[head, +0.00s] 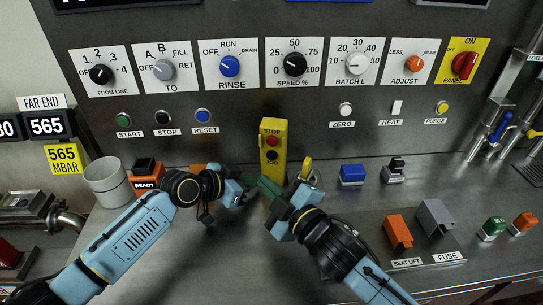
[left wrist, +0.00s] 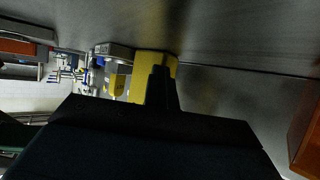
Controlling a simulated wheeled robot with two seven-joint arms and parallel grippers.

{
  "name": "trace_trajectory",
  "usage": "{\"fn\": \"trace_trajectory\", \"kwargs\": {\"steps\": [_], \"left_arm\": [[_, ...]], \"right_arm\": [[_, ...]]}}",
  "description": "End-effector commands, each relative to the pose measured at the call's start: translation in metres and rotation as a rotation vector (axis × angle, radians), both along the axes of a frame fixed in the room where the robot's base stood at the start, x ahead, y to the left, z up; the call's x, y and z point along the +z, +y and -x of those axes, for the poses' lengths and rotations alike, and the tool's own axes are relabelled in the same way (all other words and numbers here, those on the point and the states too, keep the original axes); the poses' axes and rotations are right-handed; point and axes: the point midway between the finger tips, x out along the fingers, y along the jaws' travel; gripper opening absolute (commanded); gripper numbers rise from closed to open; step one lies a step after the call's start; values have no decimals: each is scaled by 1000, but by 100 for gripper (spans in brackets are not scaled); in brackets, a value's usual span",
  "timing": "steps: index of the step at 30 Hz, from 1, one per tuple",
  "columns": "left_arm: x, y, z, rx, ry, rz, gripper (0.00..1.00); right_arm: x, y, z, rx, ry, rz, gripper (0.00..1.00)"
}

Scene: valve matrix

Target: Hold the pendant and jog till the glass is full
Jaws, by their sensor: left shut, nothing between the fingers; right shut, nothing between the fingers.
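The yellow pendant (head: 272,142) stands upright at the back of the counter, against the panel. It has a red STOP button (head: 271,141) and a black JOG button (head: 271,155). My left gripper (head: 243,189) is shut and empty, just left of the pendant's lower part. My right gripper (head: 268,186) is shut and empty, in front of the pendant's lower part and partly hiding it. I cannot tell if either touches it. In the left wrist view, a yellow block, probably the pendant (left wrist: 140,66), shows behind my dark finger. I cannot make out a glass.
A white cylindrical container (head: 106,184) stands at the left near an orange READY box (head: 147,181). A blue block (head: 352,175) and the orange SEAT LIFT part (head: 398,232) lie to the right. Knobs line the panel above, including the red PANEL knob (head: 464,65). The front middle counter is mostly clear.

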Motion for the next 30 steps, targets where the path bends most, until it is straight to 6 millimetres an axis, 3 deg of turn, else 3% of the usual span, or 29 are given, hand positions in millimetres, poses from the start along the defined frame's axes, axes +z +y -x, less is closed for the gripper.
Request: {"fn": "trace_trajectory", "kwargs": {"steps": [6, 11, 23, 30], "left_arm": [[0, 0, 0, 0, 0, 0, 2], [0, 0, 0, 0, 0, 0, 23], [3, 5, 3, 0, 0, 0, 24], [21, 34, 22, 1, -2, -2, 24]], "right_arm": [[0, 0, 0, 0, 0, 0, 0], [0, 0, 0, 0, 0, 0, 0], [0, 0, 0, 0, 0, 0, 0], [0, 0, 0, 0, 0, 0, 0]]}}
